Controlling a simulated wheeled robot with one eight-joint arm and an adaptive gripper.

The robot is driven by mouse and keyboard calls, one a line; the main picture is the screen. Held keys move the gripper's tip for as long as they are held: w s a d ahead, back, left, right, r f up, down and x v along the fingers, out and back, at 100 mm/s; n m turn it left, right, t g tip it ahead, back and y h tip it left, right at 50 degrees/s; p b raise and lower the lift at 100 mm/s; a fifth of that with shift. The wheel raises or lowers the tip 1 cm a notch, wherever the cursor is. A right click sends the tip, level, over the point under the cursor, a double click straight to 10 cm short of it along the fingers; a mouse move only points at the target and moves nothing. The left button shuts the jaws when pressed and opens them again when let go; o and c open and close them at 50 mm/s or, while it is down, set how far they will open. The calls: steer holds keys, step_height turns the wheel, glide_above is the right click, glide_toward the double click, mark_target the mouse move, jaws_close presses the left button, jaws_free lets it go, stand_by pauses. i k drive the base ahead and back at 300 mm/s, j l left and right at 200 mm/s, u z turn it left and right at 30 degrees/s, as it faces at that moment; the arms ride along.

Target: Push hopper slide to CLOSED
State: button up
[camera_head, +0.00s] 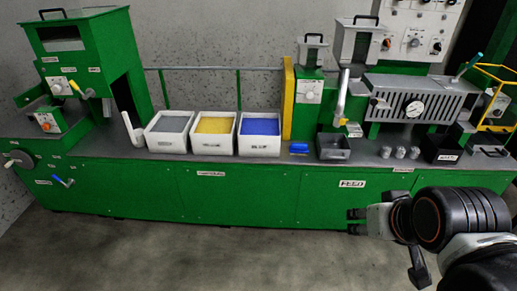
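A large green hopper (98,45) with a dark window stands at the far left, with a small yellow-tipped handle (75,87) low on its front. A smaller grey hopper (312,52) and a wider grey hopper (358,42) stand right of centre. I cannot tell which one bears the slide or read its CLOSED mark. My gripper (384,252) is at the lower right, in front of the green bench and far from the hoppers. Its fingers look spread apart with nothing between them. My black wrist hides part of the bench's right end.
Grey, yellow and blue material bins (171,146) stand on the green bench (230,195). The floor in front is clear.

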mark_target(357, 89)
steer(key=i+l, duration=0.1)
steer(key=i, duration=1.15)
steer(key=l+z, duration=0.05)
